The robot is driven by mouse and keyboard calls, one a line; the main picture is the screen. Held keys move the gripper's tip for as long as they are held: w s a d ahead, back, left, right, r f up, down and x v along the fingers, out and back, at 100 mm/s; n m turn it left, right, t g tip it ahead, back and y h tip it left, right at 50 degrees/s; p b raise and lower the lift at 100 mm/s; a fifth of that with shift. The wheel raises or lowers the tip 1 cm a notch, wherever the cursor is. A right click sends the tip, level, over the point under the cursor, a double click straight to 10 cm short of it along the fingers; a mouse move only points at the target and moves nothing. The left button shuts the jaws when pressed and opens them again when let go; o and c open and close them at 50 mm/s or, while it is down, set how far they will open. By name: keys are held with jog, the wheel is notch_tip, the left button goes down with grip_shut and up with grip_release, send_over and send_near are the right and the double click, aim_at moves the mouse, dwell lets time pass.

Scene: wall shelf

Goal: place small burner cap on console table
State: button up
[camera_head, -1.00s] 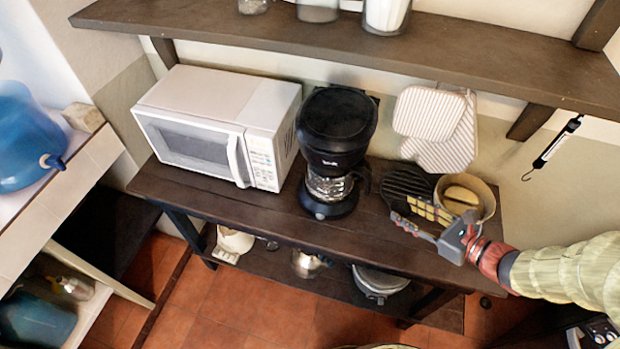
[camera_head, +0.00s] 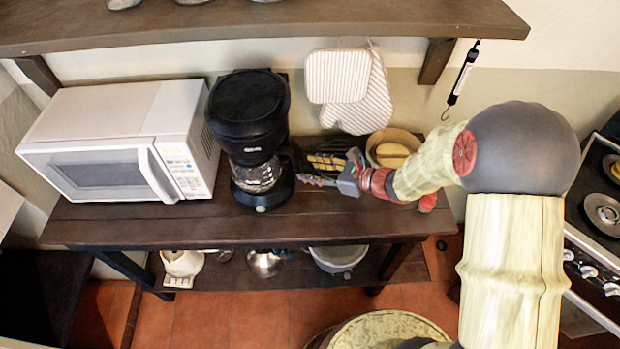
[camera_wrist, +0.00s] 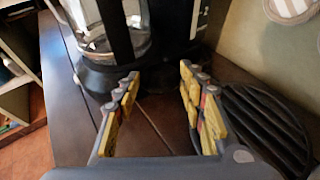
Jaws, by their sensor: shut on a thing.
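The console table (camera_head: 300,218) is dark wood, and a bare strip of its top shows along the front. My gripper (camera_head: 315,181) is over the table's right half, low above the top, just right of the coffee maker. In the wrist view, my gripper's (camera_wrist: 159,74) yellow-padded fingers stand apart on either side of a gap, with dark planks behind. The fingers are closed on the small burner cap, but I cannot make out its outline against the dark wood. I cannot tell whether it touches the table.
A black coffee maker (camera_head: 250,130) stands left of my gripper and a white microwave (camera_head: 110,150) farther left. A black ridged pan (camera_wrist: 265,125) and a round bowl (camera_head: 392,160) lie behind and right. Oven mitts (camera_head: 338,78) hang on the wall. A stove (camera_head: 595,240) is at right.

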jog(key=shift+w+a+f, duration=0.2)
jog(key=shift+w+f, duration=0.05)
jog(key=shift+f, duration=0.1)
notch_tip(320, 180, down, 4)
jog(key=shift+w+r+b, duration=0.15)
jog(key=shift+r+b, duration=0.1)
jog(key=shift+b, duration=0.75)
jog(key=shift+c, duration=1.2)
jog(key=o, duration=1)
jog(key=shift+f, duration=0.1)
jog(key=o, duration=0.5)
jog(key=shift+a, duration=0.1)
jog(key=shift+r, duration=0.2)
